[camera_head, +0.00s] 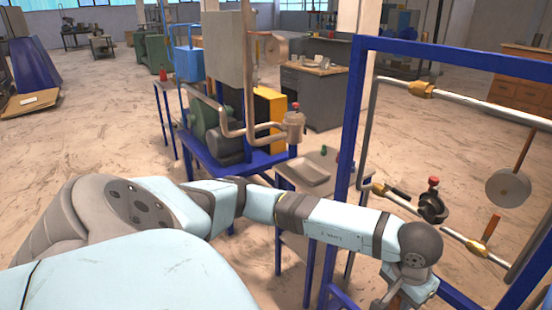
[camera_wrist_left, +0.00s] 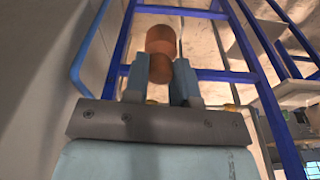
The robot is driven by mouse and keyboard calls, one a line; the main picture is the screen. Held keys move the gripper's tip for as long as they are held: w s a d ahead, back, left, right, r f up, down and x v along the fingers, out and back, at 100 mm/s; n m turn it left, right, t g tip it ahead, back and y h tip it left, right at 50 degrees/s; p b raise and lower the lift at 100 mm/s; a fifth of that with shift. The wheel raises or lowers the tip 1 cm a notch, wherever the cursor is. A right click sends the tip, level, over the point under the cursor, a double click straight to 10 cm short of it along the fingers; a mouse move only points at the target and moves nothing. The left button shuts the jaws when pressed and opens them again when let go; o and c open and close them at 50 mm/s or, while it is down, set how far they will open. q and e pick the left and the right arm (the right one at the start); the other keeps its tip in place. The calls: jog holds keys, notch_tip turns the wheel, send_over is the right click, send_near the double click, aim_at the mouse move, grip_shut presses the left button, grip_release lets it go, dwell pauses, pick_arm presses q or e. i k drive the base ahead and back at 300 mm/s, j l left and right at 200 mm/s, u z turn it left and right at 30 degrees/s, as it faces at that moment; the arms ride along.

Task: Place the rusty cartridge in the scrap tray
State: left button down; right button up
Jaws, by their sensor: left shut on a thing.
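The rusty cartridge (camera_wrist_left: 160,42) is a rounded orange-brown cylinder in the left wrist view. My left gripper (camera_wrist_left: 156,72) is shut on it, with one finger at each side of its lower part. In the head view my left arm reaches across to the lower right, and the gripper (camera_head: 402,298) points down at the bottom edge beside the blue frame. The cartridge is hardly visible there. A shallow grey tray (camera_head: 309,173), which looks like the scrap tray, lies on a small table left of the blue frame, beyond my forearm. My right gripper is not in view.
A blue upright frame (camera_head: 356,130) with pipes, brass fittings and a red-knobbed valve (camera_head: 432,204) stands close at the right. Open floor lies at the left.

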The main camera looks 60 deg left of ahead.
aim_at(308, 174)
jog(key=i+j+u, duration=0.15)
jog(key=u, duration=0.35)
jog(key=i+j+u, duration=0.2)
jog(key=u, duration=0.3)
jog(key=i+j, duration=0.15)
jog(key=i, duration=0.3)
jog(key=i+j, duration=0.2)
jog(key=i, duration=0.2)
jog(key=i+j, duration=0.15)
jog(key=i, duration=0.3)
jog(key=i+j, duration=0.2)
jog(key=i, duration=0.25)
